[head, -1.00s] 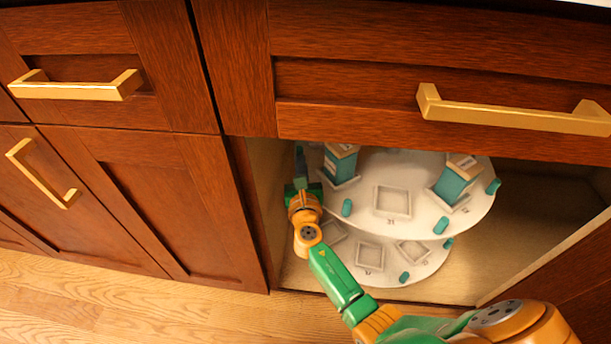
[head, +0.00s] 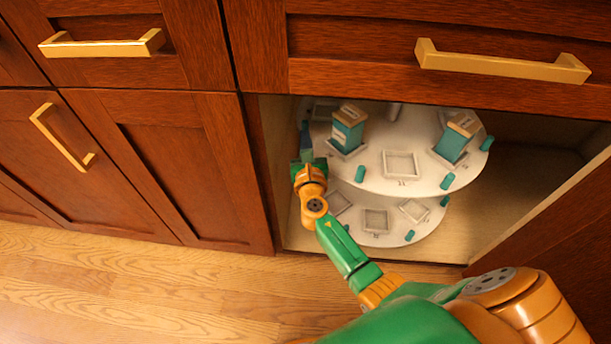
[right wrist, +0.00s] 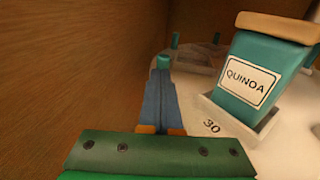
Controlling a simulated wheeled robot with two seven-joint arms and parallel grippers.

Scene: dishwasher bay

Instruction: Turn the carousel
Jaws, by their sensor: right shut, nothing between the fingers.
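The carousel (head: 420,180) is a white round turntable with two tiers in the open cabinet, with teal pegs along its rims. One peg (head: 447,181) stands at the front of the upper tier and another (head: 487,143) at its right. My right gripper (head: 305,128) is at the left side of the upper tier, shut and empty. In the right wrist view its blue fingers (right wrist: 162,95) point at a teal peg (right wrist: 162,62) just past the tips; I cannot tell whether they touch. My left gripper is out of view.
A teal quinoa box (right wrist: 250,80) stands on the carousel close to the right of my fingers. Another box (head: 457,138) stands at the right. The cabinet's side wall (right wrist: 60,70) is close on the left. A drawer with a gold handle (head: 500,65) is above.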

